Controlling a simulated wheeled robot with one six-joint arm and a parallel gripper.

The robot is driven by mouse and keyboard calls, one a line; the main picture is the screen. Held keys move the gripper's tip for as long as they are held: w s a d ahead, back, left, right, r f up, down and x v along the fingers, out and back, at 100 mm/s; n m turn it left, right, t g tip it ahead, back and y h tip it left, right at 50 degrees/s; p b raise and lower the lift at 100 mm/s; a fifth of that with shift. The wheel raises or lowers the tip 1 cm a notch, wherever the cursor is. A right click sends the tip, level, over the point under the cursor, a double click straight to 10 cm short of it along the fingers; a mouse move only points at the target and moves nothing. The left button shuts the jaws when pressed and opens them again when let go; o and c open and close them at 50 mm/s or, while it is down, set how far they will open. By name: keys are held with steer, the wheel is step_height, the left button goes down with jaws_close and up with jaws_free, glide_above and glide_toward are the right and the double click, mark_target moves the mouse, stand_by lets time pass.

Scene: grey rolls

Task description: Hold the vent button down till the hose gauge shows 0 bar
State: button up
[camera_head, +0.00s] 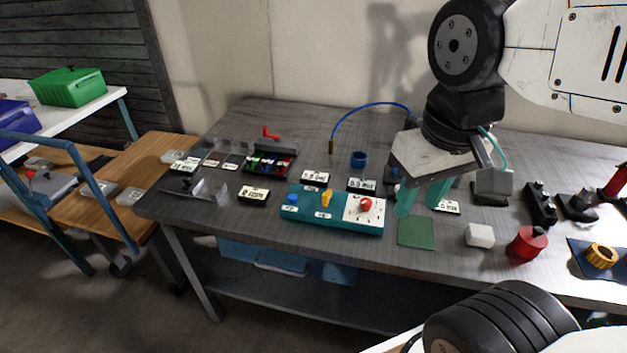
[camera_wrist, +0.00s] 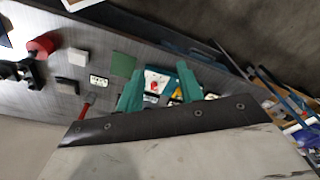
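My gripper (camera_head: 418,209) is open and empty, its two teal fingers apart above the table, just right of a teal control panel (camera_head: 340,224). The panel carries a blue button (camera_head: 292,198) at its left, a yellow lever (camera_head: 327,198) in the middle and a red knob (camera_head: 366,204) on a white marked plate. Its small labels are too small to read, so I cannot tell which is the vent button. A blue hose (camera_head: 370,107) arches behind and hangs down to a brass end. In the wrist view the panel (camera_wrist: 150,86) shows partly between the fingers (camera_wrist: 160,70).
A green square (camera_head: 416,232), a white block (camera_head: 479,235) and a red canister (camera_head: 526,244) lie right of the panel. Several black-and-white display cards stand around it, one of them (camera_head: 254,194) to the left. A blue ring (camera_head: 358,158) stands behind. The table's front edge is close.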

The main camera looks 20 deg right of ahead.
stand_by(0.3)
jaws_close()
stand_by(1.6)
